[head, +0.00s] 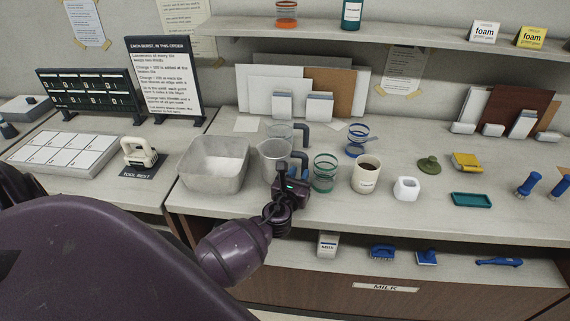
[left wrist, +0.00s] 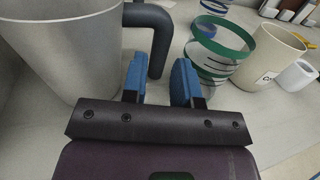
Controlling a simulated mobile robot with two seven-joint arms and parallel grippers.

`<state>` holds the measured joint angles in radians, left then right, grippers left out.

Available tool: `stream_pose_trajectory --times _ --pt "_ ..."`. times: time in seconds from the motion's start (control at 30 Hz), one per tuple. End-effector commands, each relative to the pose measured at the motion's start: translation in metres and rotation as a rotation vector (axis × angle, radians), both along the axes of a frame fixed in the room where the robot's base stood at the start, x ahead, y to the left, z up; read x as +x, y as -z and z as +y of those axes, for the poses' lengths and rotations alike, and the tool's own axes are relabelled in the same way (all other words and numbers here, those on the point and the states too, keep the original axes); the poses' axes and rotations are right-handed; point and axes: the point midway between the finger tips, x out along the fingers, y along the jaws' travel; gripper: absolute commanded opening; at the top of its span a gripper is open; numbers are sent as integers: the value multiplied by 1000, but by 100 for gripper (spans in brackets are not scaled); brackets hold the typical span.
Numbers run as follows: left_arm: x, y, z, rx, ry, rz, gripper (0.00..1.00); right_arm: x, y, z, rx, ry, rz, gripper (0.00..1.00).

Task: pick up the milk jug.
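A grey jug (head: 272,160) stands upright on the counter. It also fills the upper left of the left wrist view (left wrist: 62,50), with its dark handle (left wrist: 160,38) on its right side. My left gripper (head: 292,166) is at this handle. Its two blue fingers (left wrist: 160,82) are apart, with the lower part of the handle showing in the gap between them; I cannot tell whether either finger touches it. My right gripper is not in view.
A grey bin (head: 217,175) stands left of the jug. A green-banded clear cup (head: 325,173) stands close right of my left gripper, then a cream mug (head: 366,174) and a white cup (head: 406,189). A MILK label (head: 385,288) is on the counter front.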

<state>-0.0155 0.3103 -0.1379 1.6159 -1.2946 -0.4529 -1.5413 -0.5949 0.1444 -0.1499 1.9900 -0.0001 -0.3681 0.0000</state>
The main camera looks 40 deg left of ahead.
Motion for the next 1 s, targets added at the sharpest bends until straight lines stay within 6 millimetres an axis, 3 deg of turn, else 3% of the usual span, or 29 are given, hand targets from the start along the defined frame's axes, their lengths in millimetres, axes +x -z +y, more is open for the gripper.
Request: stream_pose_trajectory --times 0.43,0.77,0.97,1.0 --pt "45 -1 13 0 -2 1 27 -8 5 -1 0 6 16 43" --pt "51 -1 16 -2 -2 0 27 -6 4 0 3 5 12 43" --pt "51 -1 15 -2 -2 0 0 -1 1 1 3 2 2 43" --pt "51 -1 15 -2 -1 0 0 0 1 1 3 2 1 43"
